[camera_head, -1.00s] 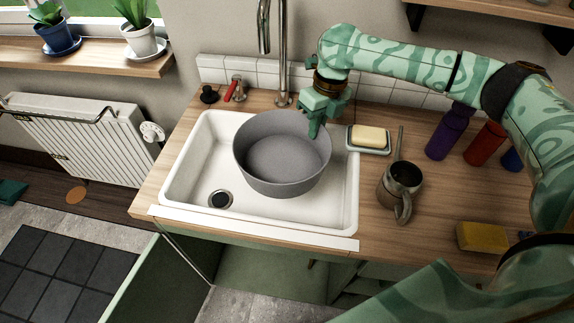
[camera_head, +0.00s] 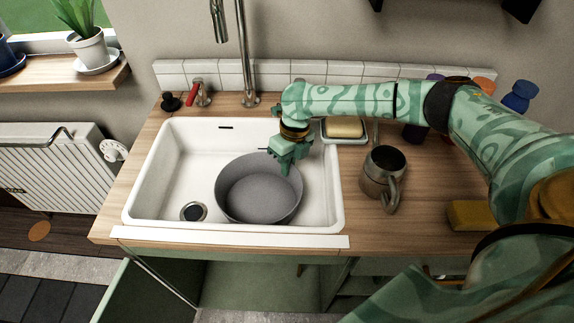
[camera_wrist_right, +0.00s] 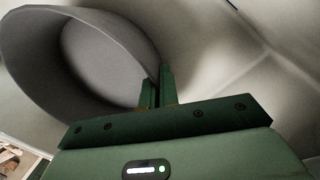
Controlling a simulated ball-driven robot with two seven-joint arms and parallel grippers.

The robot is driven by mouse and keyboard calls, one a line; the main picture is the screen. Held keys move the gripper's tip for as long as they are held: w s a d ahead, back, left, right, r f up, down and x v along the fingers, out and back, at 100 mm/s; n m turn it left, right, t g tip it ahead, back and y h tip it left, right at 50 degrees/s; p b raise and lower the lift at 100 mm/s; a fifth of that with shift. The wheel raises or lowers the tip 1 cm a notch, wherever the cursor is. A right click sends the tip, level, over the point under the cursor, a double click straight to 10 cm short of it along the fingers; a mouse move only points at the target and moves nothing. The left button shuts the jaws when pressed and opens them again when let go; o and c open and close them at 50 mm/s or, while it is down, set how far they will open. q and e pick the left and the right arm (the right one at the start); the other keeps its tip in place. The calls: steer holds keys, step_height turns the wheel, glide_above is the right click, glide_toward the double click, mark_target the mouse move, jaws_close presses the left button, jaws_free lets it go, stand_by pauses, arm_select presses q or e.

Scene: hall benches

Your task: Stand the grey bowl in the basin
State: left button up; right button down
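The grey bowl (camera_head: 258,200) is inside the white basin (camera_head: 165,180), in its right front part, to the right of the drain. It looks about upright, and its rim is around the level of the basin's edge. Whether its base touches the basin floor cannot be seen. My right gripper (camera_head: 289,168) is at the bowl's right back rim. In the right wrist view its two fingers (camera_wrist_right: 158,88) are close together with the wall of the bowl (camera_wrist_right: 60,75) pinched between them. My left gripper is not in view.
A tap (camera_head: 242,60) and a red lever (camera_head: 198,92) stand behind the basin. To the right are a soap dish (camera_head: 343,138), a metal mug (camera_head: 381,175) and a yellow sponge (camera_head: 470,215). Bottles stand at the back right. The basin's left part is clear.

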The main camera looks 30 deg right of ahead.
steer(key=shift+f, duration=0.15)
steer(key=c, duration=1.7)
jaws_free()
